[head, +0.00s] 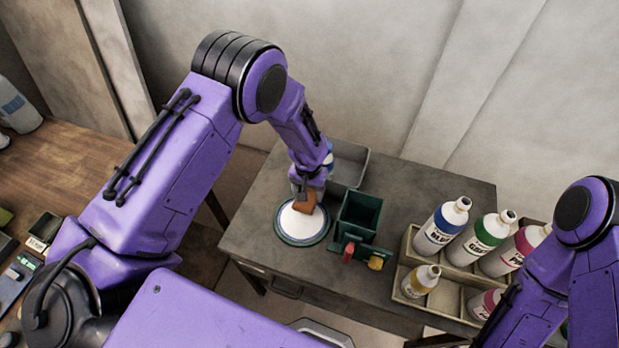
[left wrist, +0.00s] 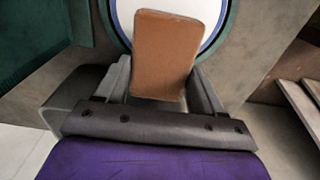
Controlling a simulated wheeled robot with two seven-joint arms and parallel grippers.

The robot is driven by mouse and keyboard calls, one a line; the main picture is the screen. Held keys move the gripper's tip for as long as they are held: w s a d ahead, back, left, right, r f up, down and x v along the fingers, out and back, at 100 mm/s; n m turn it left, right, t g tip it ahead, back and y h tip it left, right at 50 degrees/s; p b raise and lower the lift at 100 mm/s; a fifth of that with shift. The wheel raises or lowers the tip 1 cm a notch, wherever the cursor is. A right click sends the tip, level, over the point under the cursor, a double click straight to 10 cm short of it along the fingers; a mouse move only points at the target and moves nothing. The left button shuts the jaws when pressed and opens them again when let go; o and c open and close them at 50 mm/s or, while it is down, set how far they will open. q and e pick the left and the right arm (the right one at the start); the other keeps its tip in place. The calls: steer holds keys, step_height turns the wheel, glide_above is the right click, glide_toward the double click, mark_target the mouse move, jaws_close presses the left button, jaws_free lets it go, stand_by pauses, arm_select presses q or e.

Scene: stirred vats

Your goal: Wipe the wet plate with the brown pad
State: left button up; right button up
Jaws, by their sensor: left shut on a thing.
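The plate (head: 292,234) is white with a blue and green rim and lies on the grey table. It also shows at the top of the left wrist view (left wrist: 212,18). My left gripper (head: 305,193) is shut on the brown pad (head: 306,204), which is over the upper right part of the plate. In the left wrist view the pad (left wrist: 164,55) sits between the two fingers and covers part of the plate's white middle. I cannot tell whether the pad touches the plate. My right arm shows at the right edge, but its gripper is not in view.
A dark green bin (head: 358,215) stands close to the right of the plate, with a red and a yellow item in front. A grey tray (head: 349,160) lies behind. A beige crate (head: 447,290) with several bottles is at the right. The table front (head: 275,262) is clear.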

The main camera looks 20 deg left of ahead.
arm_select(q)
steer(key=r+p, duration=0.2)
steer(key=shift+w+r, duration=0.2)
steer(key=shift+r, duration=0.1)
steer(key=shift+s+r+p, duration=0.15)
steer(key=shift+r+p, duration=0.3)
steer(key=shift+r, duration=0.1)
steer(key=shift+f, duration=0.1)
